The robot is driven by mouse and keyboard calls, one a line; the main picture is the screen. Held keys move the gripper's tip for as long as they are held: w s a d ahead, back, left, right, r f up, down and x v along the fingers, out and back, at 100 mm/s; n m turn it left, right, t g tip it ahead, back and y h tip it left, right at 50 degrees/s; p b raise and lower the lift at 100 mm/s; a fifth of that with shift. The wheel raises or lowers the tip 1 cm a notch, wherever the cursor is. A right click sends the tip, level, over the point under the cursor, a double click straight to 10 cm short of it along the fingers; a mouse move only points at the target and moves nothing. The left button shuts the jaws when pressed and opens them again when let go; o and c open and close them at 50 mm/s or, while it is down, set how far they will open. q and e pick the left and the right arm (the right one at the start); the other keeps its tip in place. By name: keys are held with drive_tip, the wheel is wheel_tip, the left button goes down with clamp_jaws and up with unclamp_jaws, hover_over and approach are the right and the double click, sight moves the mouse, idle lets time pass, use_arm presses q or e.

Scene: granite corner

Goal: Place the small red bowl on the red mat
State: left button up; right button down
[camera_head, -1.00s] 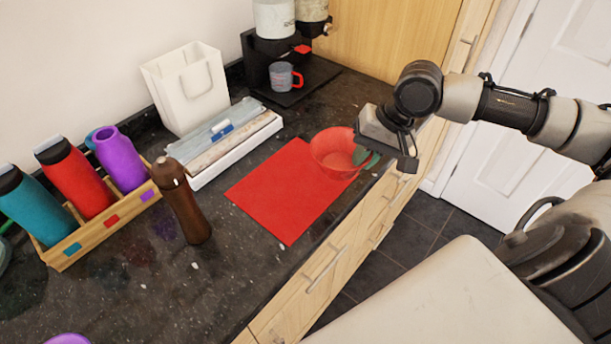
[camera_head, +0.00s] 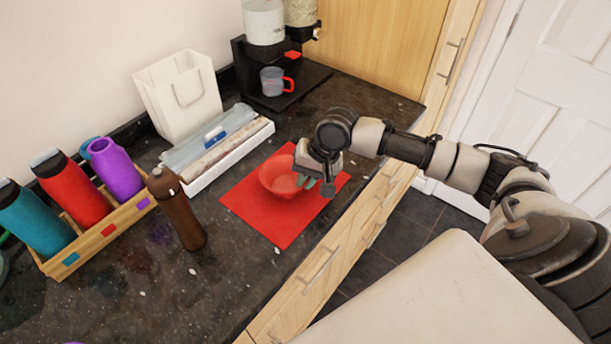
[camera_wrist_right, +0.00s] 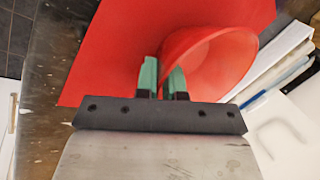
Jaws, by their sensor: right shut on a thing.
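The small red bowl (camera_head: 279,177) is over the middle of the red mat (camera_head: 262,217), which lies flat on the dark counter. My right gripper (camera_head: 309,182) is shut on the bowl's rim at its right side in the head view. In the right wrist view, the green fingertips (camera_wrist_right: 162,78) pinch the wall of the bowl (camera_wrist_right: 215,62), with the mat (camera_wrist_right: 120,50) behind it. I cannot tell whether the bowl's base touches the mat. My left gripper is not in view.
A brown bottle (camera_head: 178,210) stands left of the mat. A wooden rack (camera_head: 62,262) with several bottles is further left. A white box (camera_head: 225,163) lies behind the mat. A coffee machine (camera_head: 300,80) with a cup (camera_head: 272,81) is at the back.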

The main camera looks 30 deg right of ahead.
drive_tip(key=c, duration=1.2)
unclamp_jaws()
drive_tip(key=shift+f, duration=0.1)
drive_tip(key=shift+c, duration=0.2)
drive_tip(key=v, duration=1.2)
